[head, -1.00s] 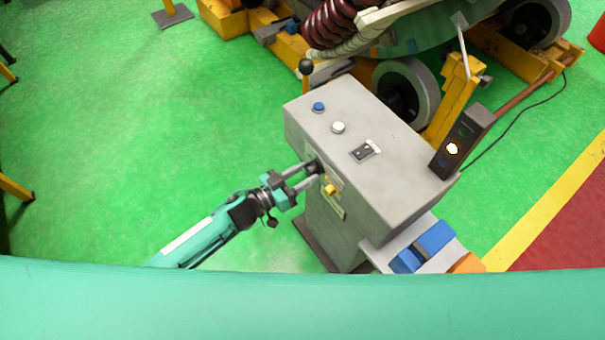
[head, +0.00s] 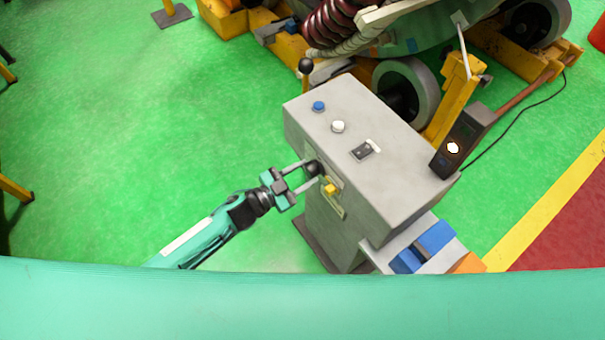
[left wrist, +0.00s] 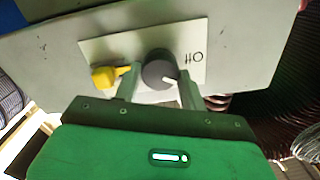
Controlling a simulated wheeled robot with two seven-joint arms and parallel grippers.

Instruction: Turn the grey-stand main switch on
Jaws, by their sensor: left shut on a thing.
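The grey stand (head: 375,185) stands in the middle of the head view. The main switch is a round dark knob (head: 313,168) on its left-facing side; it also shows in the left wrist view (left wrist: 158,70), with a white pointer mark at its lower right, on a pale plate (left wrist: 190,45) with small dark markings. A yellow part (head: 330,189) sits beside the knob. My left gripper (head: 308,170) is at the knob, its two fingers on either side of it, shut on it. My right gripper is not in view.
The stand's top carries a blue button (head: 318,106), a white button (head: 338,127) and a black rocker switch (head: 362,151). A dark box with a lit white lamp (head: 453,147) is at its right corner. Green floor (head: 130,130) is clear at left. Heavy machinery stands behind.

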